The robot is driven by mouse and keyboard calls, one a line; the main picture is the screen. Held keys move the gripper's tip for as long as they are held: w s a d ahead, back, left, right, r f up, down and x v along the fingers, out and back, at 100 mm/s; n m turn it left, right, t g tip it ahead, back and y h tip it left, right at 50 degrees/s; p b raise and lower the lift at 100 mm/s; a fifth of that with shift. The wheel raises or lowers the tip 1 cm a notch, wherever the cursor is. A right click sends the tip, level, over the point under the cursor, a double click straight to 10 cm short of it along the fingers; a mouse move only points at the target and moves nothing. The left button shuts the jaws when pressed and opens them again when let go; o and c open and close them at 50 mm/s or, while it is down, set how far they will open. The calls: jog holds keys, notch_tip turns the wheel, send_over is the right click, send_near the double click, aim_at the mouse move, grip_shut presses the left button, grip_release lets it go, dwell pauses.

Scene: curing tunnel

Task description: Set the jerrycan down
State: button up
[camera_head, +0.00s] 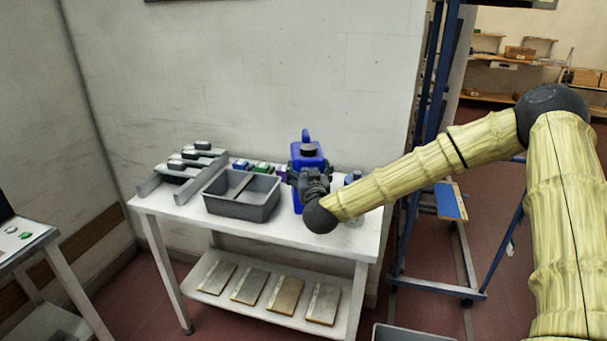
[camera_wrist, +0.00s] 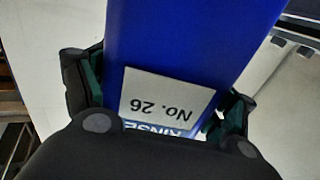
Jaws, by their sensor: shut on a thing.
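The blue jerrycan (camera_head: 307,154) has a dark cap and a handle on top. It stands about upright at the white table, right of the grey bin; I cannot tell whether its base touches the tabletop. My gripper (camera_head: 309,178) is shut on the jerrycan from the front, hiding part of its face. In the wrist view the jerrycan (camera_wrist: 185,45) fills the middle, between the two fingers of my gripper (camera_wrist: 165,95). A label on it reads "No. 26", with "RINSE" partly hidden below.
The white table (camera_head: 270,233) bears a grey bin (camera_head: 240,208), a grey rack (camera_head: 184,190) with several small parts, and small blue and green items. A blue-and-clear bottle (camera_head: 353,180) stands close right of the jerrycan. A lower shelf holds several flat boards. A blue frame (camera_head: 433,120) rises at right.

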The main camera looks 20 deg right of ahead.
jog(key=shift+w+a+f+p, duration=0.15)
jog(key=shift+w+f+p, duration=0.25)
jog(key=shift+w+f, duration=0.45)
jog(key=shift+w+a+f+p, duration=0.1)
jog(key=shift+w+f+p, duration=0.25)
jog(key=shift+w+f, duration=0.45)
jog(key=shift+s+f, duration=0.1)
jog(key=shift+f, duration=0.1)
jog(key=o, duration=1.6)
jog(key=shift+c, duration=0.2)
jog(key=shift+s, duration=0.15)
jog(key=s+a+b, duration=0.2)
jog(key=s+b, duration=0.1)
jog(key=s, duration=0.8)
jog(key=shift+s+a, duration=0.15)
jog(key=shift+s, duration=0.2)
